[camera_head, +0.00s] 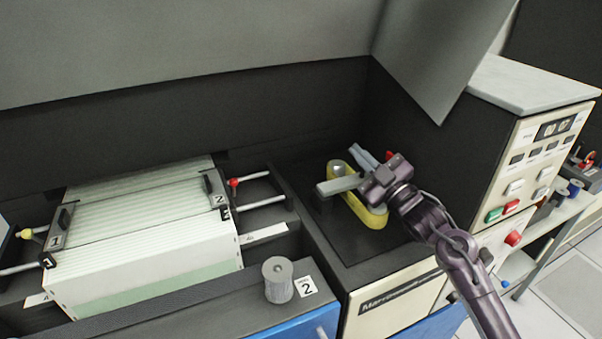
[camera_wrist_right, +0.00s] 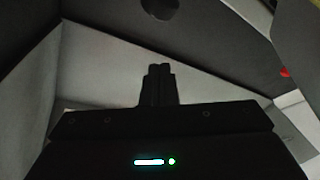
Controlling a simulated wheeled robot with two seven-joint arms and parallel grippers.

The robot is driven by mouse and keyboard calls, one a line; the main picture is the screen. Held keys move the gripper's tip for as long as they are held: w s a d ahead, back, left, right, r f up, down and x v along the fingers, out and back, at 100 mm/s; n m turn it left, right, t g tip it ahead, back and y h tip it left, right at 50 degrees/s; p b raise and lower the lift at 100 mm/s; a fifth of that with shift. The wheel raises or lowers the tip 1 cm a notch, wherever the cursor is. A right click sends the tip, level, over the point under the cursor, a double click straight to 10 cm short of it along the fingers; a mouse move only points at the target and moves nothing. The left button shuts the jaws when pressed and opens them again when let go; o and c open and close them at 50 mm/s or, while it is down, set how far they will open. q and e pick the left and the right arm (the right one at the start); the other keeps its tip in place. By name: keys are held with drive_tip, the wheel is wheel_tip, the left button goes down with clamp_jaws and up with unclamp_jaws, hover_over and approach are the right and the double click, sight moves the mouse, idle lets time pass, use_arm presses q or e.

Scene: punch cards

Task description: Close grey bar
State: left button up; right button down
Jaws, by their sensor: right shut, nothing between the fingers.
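My right gripper (camera_head: 359,158) is above the far side of the yellow band, just behind the bar's right end. Its fingers are together with nothing between them. I cannot tell whether it touches the bar. In the right wrist view the shut fingers (camera_wrist_right: 160,84) point toward grey panels, and the bar is not recognisable there. My left gripper does not show.
A fan-fold paper stack (camera_head: 150,230) sits at left between numbered rods. A ribbed grey knob (camera_head: 277,279) stands in front. A grey lid (camera_head: 440,55) hangs above the deck, and a control panel (camera_head: 540,150) with coloured buttons is at right.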

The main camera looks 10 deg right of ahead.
drive_tip(key=shift+w+d+f, duration=0.1)
drive_tip(key=shift+d+f, duration=0.2)
drive_tip(key=shift+d, duration=0.05)
idle(0.4)
drive_tip(key=shift+r, duration=0.1)
